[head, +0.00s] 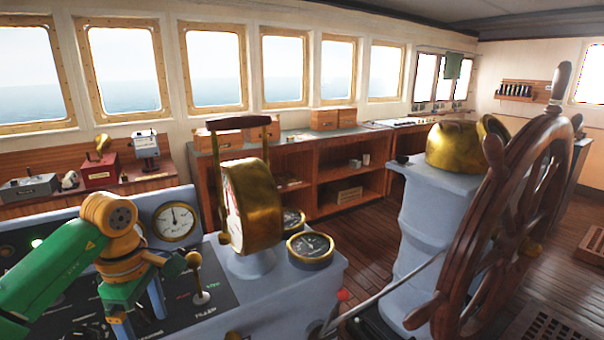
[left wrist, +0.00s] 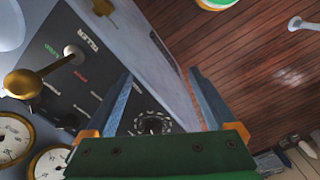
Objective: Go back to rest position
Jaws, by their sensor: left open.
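My left arm, green with orange joints, comes in from the left in the head view. My left gripper (head: 139,314) is low over the grey control console (head: 270,290), its blue fingers pointing down. In the left wrist view the left gripper (left wrist: 160,82) has its two blue fingers spread apart with nothing between them. A lever with a brass knob (head: 195,260) stands on the console just right of the gripper; it also shows in the left wrist view (left wrist: 25,84), outside the fingers. My right gripper is not in view.
A brass telegraph (head: 250,205) and round gauges (head: 310,248) stand on the console, right of the gripper. Farther right are a brass-topped pedestal (head: 430,205) and a large wooden wheel (head: 480,240). Wooden shelves (head: 335,205) line the back wall under windows. Open floor lies between.

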